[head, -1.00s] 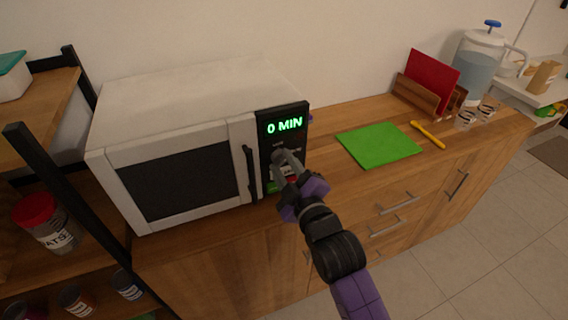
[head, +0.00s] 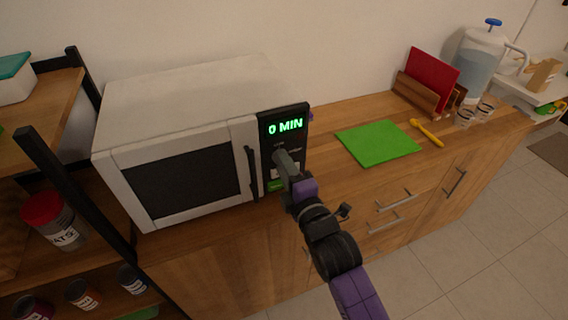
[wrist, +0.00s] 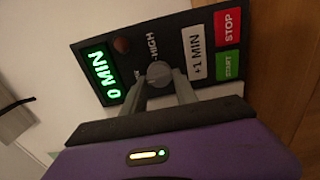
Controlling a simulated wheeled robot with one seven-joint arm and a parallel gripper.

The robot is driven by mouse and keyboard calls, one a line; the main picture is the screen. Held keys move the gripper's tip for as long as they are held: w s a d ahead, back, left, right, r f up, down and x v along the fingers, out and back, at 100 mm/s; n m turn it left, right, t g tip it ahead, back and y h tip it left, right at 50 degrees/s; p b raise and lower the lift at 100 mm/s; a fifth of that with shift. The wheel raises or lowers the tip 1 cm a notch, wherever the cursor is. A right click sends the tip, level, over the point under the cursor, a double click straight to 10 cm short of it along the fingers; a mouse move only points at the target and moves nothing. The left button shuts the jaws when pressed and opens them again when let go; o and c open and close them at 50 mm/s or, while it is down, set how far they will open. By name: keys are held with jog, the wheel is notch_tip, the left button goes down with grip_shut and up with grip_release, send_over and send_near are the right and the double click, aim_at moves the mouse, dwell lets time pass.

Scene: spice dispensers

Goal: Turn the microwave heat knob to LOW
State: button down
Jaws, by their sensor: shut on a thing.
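The white microwave (head: 180,90) stands on the wooden counter, with its dark control panel (head: 295,120) at its right side. The display reads "0 MIN" (wrist: 101,75) in green. In the wrist view, the grey round heat knob (wrist: 158,71) sits between the fingertips of my gripper (wrist: 160,80), which is shut on it. The word "HIGH" (wrist: 151,43) shows beside the knob. The label on the other side is mostly hidden by a finger. In the head view, my gripper (head: 284,160) covers the knob, so its pointer cannot be read.
A white "+1 MIN" button (wrist: 195,52), red STOP button (wrist: 228,24) and green START button (wrist: 230,66) lie close to my fingers. The black door handle (head: 252,173) is left of the panel. A green board (head: 378,143) lies on the counter to the right.

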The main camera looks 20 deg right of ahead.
dwell(0.5)
jog(key=c, duration=1)
grip_release()
jog(key=shift+o, duration=0.2)
jog(key=shift+s, duration=0.15)
jog(key=s, duration=0.7)
jog(key=shift+s+b, duration=0.3)
jog(key=shift+b, duration=0.15)
